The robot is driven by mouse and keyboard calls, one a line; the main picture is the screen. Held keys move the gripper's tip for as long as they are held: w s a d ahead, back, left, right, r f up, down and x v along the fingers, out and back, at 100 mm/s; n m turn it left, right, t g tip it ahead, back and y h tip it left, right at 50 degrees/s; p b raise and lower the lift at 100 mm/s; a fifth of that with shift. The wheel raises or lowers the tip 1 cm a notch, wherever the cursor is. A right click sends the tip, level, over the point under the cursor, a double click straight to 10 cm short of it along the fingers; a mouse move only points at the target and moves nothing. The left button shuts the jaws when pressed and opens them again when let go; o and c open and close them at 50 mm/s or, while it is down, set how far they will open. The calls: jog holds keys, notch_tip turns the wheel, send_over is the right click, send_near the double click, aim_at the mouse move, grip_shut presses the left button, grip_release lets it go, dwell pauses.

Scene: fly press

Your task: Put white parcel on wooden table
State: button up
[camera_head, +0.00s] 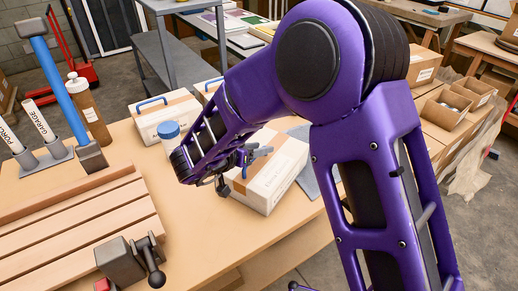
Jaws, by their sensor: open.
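A white parcel (257,193) with a brown band across its top and print on its side sits on the tan tabletop (190,235). My gripper (239,168) is in front of the parcel's upper left part and hides some of it; it is open. I cannot tell whether it touches the parcel. My purple arm reaches in from the right and covers part of the scene. A wooden table (440,17) stands far back at the right.
White cartons with blue handles (160,112) stand behind, with a blue-lidded jar (169,133) close to my gripper. A vise (130,265), wooden slats (75,215), a blue-handled hammer (65,85) and a brown bottle (88,110) are at the left. Cardboard boxes (447,112) stand right.

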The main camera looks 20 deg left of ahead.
jog(key=v, duration=1.2)
jog(key=shift+p, duration=0.35)
jog(key=shift+d, duration=0.15)
